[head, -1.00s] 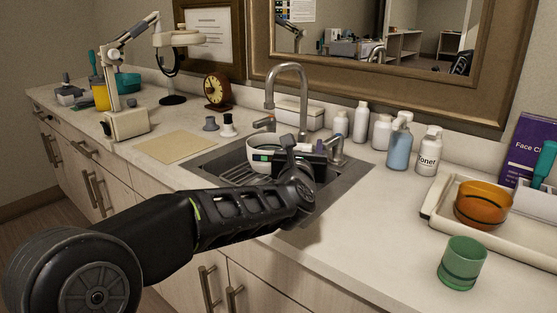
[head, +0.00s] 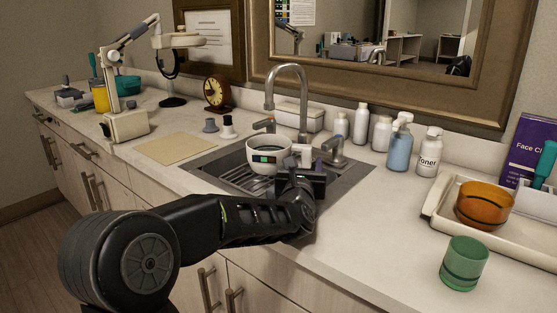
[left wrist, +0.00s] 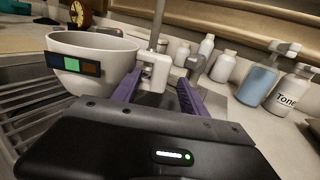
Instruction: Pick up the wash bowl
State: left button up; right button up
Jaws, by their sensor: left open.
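The wash bowl (head: 268,148) is white, with a dark band holding a green and a brown square. It sits upright at the sink, and shows large at the left of the left wrist view (left wrist: 105,55). A white handle-like block (left wrist: 154,72) is at its right side. My left gripper (head: 306,162) is just right of the bowl. In the left wrist view its purple fingers (left wrist: 160,90) are open, with the white block at or between their tips. I cannot tell whether they touch it. My right gripper is out of view.
The faucet (head: 288,80) rises behind the bowl. Several bottles (head: 399,148) stand right of the sink. A tray (head: 433,208) with an orange bowl (head: 483,205) and a green cup (head: 463,264) are farther right. The front counter between sink and cup is clear.

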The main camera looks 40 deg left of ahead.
aim_at(306, 158)
pick_arm(q)
jog(key=x, duration=0.4)
jog(key=shift+s+d, duration=0.1)
jog(key=shift+c, duration=0.2)
grip_shut()
dwell(0.6)
dwell(0.7)
